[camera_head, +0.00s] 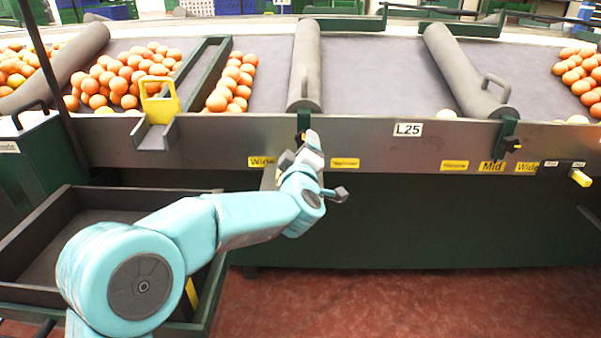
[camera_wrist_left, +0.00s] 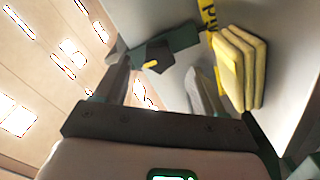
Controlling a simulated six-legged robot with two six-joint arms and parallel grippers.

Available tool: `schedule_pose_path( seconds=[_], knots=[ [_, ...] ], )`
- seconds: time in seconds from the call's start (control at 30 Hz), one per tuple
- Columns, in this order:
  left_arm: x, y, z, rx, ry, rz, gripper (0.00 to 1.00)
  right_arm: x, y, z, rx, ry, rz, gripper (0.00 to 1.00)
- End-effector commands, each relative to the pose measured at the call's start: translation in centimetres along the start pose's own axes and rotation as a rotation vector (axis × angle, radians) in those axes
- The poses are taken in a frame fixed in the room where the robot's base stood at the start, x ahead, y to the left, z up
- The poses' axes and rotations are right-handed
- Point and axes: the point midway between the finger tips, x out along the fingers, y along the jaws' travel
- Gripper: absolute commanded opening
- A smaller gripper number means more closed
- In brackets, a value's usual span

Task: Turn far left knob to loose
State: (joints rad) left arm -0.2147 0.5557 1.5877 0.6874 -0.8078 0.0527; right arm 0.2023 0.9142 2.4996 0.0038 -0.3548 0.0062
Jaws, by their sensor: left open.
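My left gripper (camera_head: 308,145) is at the machine's front panel, just below the lower end of the middle grey bar. In the left wrist view my left gripper (camera_wrist_left: 157,70) is open. A dark angular knob (camera_wrist_left: 160,54) with a small yellow mark shows ahead, between the two fingertips. It seems to be on a dark green bracket (camera_wrist_left: 183,38); I cannot tell whether the fingers touch it. In the head view my gripper largely hides this knob, under the green bracket (camera_head: 303,119). No "loose" label is readable. My right gripper is not in view.
Yellow labels (camera_head: 345,162) line the panel. A second dark knob (camera_head: 512,144) is further right, and a yellow-tipped handle (camera_head: 580,178) beyond it. An open dark bin (camera_head: 40,235) stands at lower left, and red floor (camera_head: 420,300) is clear.

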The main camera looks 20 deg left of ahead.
Motion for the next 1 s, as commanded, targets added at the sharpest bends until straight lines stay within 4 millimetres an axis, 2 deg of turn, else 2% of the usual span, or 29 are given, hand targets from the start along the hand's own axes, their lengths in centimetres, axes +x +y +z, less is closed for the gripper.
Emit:
schedule_pose_path(
  seconds=[0.3,0.5,0.7,1.0],
  knots=[
    [-8.2,0.3,-0.1,-0.001,-0.002,0.003,0.69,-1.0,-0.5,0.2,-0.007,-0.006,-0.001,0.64],
    [-11.7,0.2,-0.1,-0.002,0.0,0.002,0.69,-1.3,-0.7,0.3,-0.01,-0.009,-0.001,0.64],
    [-12.9,0.1,-0.1,-0.001,0.001,0.001,0.69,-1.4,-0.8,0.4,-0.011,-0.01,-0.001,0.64],
    [-12.9,0.0,0.0,-0.001,0.001,0.001,0.69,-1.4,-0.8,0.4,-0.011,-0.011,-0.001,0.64]
  ],
)
